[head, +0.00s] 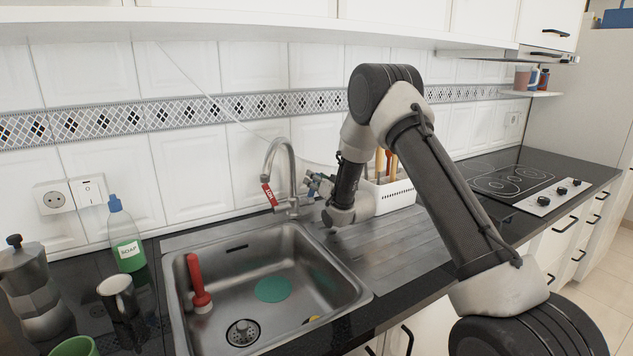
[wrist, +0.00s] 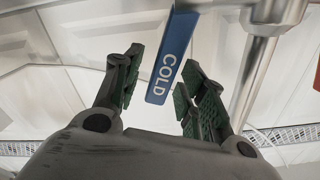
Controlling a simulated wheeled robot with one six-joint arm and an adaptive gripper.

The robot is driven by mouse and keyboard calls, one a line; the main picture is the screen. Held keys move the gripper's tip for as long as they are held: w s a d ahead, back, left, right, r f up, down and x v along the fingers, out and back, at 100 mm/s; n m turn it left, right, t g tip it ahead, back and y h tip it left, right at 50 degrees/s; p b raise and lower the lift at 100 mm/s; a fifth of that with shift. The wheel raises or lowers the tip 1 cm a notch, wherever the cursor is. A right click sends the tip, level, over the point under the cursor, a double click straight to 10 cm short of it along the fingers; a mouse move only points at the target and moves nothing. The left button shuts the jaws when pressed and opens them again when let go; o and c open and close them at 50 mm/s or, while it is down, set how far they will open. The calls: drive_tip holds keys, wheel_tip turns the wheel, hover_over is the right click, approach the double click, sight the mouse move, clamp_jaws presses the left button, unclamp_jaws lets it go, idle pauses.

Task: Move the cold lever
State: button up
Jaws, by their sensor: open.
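The cold lever (wrist: 171,58) is a blue bar marked COLD in white. It hangs from the metal tap (wrist: 262,40) in the wrist view. My gripper (wrist: 160,88) is open, with one finger on each side of the lever's lower end. Gaps show between the lever and both fingers, so it is not gripped. In the head view my gripper (head: 318,186) is just right of the tap (head: 290,172). The blue lever is hard to make out there beside the fingers. A red lever (head: 269,195) shows on the tap's left side.
The steel sink (head: 330,272) lies below the tap, with a red-handled plunger (head: 199,285) and a green disc (head: 273,289) in it. A soap bottle (head: 125,238), a mug (head: 117,297) and a moka pot (head: 30,290) stand left. A white rack (head: 397,194) stands behind my arm.

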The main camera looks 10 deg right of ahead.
clamp_jaws()
drive_tip(key=shift+s+d+t, duration=0.15)
drive_tip(key=shift+s+t, duration=0.3)
drive_tip(key=shift+t, duration=0.15)
unclamp_jaws()
wheel_tip(320, 180, up, 10)
idle(0.5)
